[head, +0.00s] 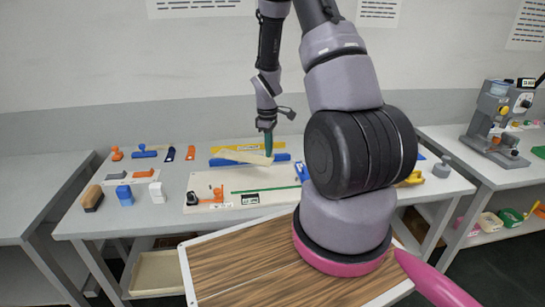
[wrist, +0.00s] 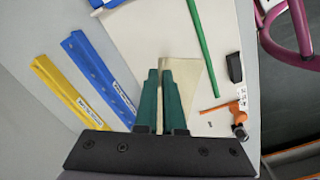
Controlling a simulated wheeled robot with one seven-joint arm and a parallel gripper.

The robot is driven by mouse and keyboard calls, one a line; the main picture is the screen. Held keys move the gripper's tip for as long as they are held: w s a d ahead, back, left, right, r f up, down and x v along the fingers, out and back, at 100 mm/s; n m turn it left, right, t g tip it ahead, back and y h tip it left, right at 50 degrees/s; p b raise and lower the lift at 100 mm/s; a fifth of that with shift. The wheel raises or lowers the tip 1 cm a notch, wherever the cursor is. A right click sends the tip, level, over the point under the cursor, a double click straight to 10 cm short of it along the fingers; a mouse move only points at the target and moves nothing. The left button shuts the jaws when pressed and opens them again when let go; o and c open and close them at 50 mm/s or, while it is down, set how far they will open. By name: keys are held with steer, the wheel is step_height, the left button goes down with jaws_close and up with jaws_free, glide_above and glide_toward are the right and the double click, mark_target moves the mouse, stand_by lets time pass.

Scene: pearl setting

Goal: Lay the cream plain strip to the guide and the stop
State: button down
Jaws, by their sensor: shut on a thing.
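My gripper (head: 267,147) has teal fingers and is shut on the cream plain strip (head: 243,157), holding it above the bench, tilted in the head view. In the wrist view, my gripper (wrist: 165,76) has the cream strip (wrist: 196,88) between and beside its fingers; part of it is hidden by them. A pale board (head: 285,194) lies below, with a thin straight green bar (head: 262,191) along it. In the wrist view the green bar (wrist: 203,46) runs apart from the strip. I cannot tell for sure which parts are the guide and the stop.
A blue bar (wrist: 100,76) and a yellow bar (wrist: 66,92) lie beside the board. An orange clamp (wrist: 236,112) and a black block (wrist: 234,67) stand on the board's near side. Blocks (head: 124,195) and small tools (head: 145,152) occupy the bench's left.

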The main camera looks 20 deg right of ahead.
mark_target(279, 177)
steer(key=d+n, duration=0.1)
steer(key=n, duration=0.1)
steer(key=s+f+n, duration=0.1)
steer(key=d+f+n, duration=0.1)
steer(key=n, duration=0.1)
steer(key=shift+s+d+n, duration=0.3)
steer(key=shift+s, duration=0.05)
steer(key=shift+d+f, duration=0.1)
steer(key=shift+d, duration=0.05)
steer(key=shift+s+d, duration=0.1)
steer(key=shift+f, duration=2.65)
steer(key=shift+f, duration=0.35)
steer(key=c, duration=0.9)
jaws_free()
steer(key=shift+o, duration=0.2)
steer(key=shift+r, duration=0.1)
